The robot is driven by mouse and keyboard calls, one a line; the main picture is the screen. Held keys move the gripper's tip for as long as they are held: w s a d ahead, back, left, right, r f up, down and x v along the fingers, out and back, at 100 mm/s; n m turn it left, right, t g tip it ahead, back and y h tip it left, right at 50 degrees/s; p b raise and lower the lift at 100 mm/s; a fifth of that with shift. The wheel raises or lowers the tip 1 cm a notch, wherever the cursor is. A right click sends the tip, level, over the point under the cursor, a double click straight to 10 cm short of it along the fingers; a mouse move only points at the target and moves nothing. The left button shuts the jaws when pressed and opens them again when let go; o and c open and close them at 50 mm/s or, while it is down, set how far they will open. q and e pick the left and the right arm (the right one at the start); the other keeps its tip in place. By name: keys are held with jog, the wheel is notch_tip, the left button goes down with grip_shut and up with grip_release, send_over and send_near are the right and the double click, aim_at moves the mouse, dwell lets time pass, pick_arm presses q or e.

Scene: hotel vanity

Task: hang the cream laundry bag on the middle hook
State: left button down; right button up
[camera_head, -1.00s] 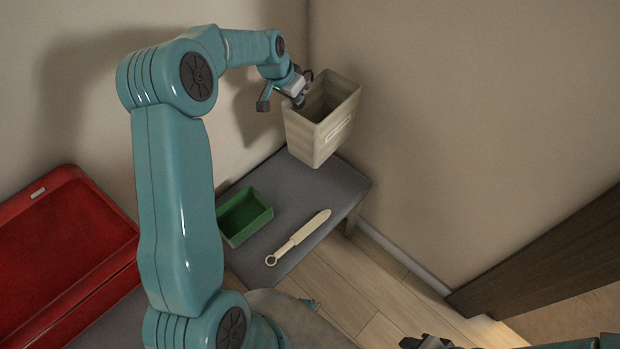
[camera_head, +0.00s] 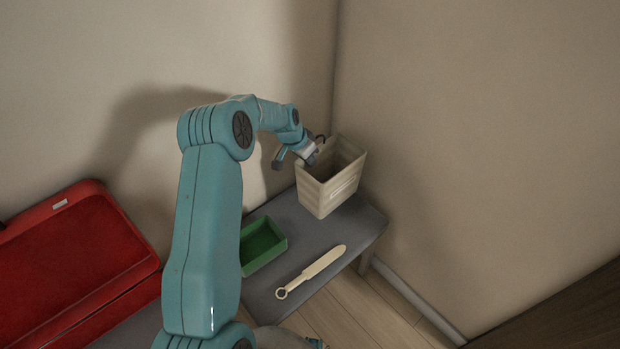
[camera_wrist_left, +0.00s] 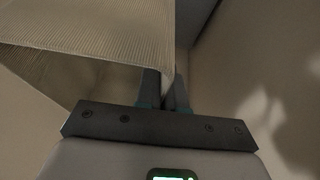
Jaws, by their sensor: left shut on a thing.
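The cream laundry bag (camera_head: 325,192) is an open-topped box shape with a pale label on its front. In the head view it is at the far right end of the grey bench, upright; I cannot tell whether its base touches the bench. My left gripper (camera_head: 314,156) is shut on the bag's upper left rim. In the left wrist view the bag (camera_wrist_left: 95,35) fills the upper left and meets the closed fingers (camera_wrist_left: 167,92). A thin dark loop shows by the rim. No hooks are in view. My right gripper is not in view.
The grey bench (camera_head: 357,232) carries a green tray (camera_head: 263,244) and a cream, flat-bladed tool (camera_head: 312,271) with a ring end. Walls meet in a corner behind the bag.

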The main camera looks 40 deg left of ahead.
aim_at(308, 168)
pick_arm(q)
notch_tip(308, 168, down, 5)
jog(key=shift+r, duration=0.2)
notch_tip(308, 168, down, 3)
jog(key=shift+r+b, duration=0.1)
jog(key=shift+b, duration=0.25)
jog(key=shift+f, duration=0.2)
jog(key=shift+f, duration=0.2)
jog(key=c, duration=1.2)
grip_release()
jog(key=shift+c, duration=0.2)
jog(key=shift+r, duration=0.1)
